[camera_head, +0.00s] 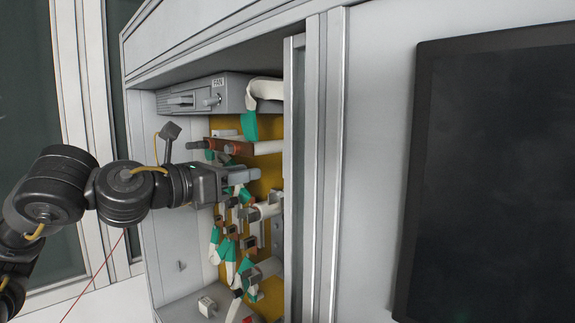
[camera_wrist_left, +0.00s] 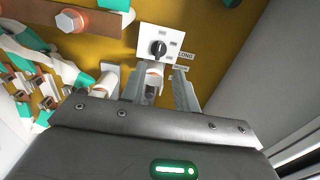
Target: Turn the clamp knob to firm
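The clamp knob (camera_wrist_left: 158,48) is a black rotary knob on a white square plate (camera_wrist_left: 174,37) with small labels. The plate is fixed to the yellow-brown back panel. My left gripper (camera_wrist_left: 160,88) is open, one finger on each side of the view's middle, with the knob beyond the tips and apart from them. A pale part with a copper-coloured ring (camera_wrist_left: 154,70) shows between the fingers; I cannot tell whether it is touched. In the head view my left gripper (camera_head: 245,174) reaches into the cabinet, and the knob cannot be made out there. My right gripper is not in view.
Copper bars, white cylinders and green-and-white straps (camera_wrist_left: 20,38) crowd the panel left of the gripper. A grey box marked FAN (camera_head: 205,95) sits above my arm. The cabinet's metal door post (camera_head: 325,160) stands close right of the gripper. A dark screen (camera_head: 490,170) is farther right.

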